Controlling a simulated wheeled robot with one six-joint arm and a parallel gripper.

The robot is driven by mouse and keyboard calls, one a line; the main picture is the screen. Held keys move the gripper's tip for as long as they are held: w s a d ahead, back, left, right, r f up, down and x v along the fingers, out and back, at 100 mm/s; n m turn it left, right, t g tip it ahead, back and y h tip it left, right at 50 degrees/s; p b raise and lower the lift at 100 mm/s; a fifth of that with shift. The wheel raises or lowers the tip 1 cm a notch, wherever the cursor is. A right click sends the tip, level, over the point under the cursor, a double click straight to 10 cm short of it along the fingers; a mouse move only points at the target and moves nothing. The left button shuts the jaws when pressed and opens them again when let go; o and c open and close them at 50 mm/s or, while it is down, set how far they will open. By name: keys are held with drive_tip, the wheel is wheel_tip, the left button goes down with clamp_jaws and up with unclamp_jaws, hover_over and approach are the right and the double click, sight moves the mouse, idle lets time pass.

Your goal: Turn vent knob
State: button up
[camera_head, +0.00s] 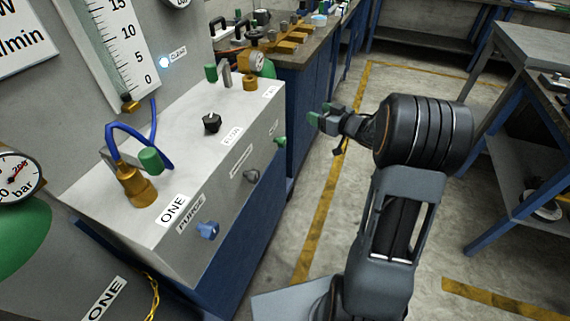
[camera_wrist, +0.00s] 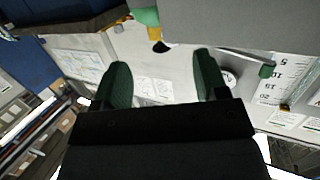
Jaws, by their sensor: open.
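A pale grey control box (camera_head: 160,225) sits on a blue cabinet at left in the head view. Its front face carries a blue knob (camera_head: 207,230) under the label PURGE, a grey knob (camera_head: 251,176) in the middle and a green knob (camera_head: 280,141) at the far end. The labels by the last two are too small to read, so I cannot tell which is the vent knob. My gripper (camera_head: 320,115) is open and empty, in the air right of the green knob and apart from it. In the wrist view its two green fingers (camera_wrist: 161,80) stand apart with nothing between them.
The box top holds a black knob (camera_head: 211,122), brass fittings with green caps, and a blue hose (camera_head: 125,128). A workbench (camera_head: 300,52) stands behind and a blue-legged table (camera_head: 540,52) at right. The floor between is clear.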

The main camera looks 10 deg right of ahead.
sight(285, 143)
drive_tip(key=s+f+n+g+y+b, duration=0.1)
drive_tip(key=s+f+g+y+b, duration=0.15)
drive_tip(key=f, duration=0.35)
drive_tip(key=s+f+n+g+y+b, duration=0.1)
drive_tip(key=s+f+y+b, duration=0.2)
drive_tip(key=f, duration=0.4)
drive_tip(key=shift+y, duration=0.55)
drive_tip(key=b+x, duration=0.1)
drive_tip(key=x, duration=0.6)
drive_tip(key=b+x, duration=0.1)
drive_tip(key=x, duration=0.6)
drive_tip(key=shift+w+d+b, duration=0.25)
drive_tip(key=shift+b, duration=0.1)
drive_tip(key=shift+c, duration=0.2)
drive_tip(key=c, duration=0.9)
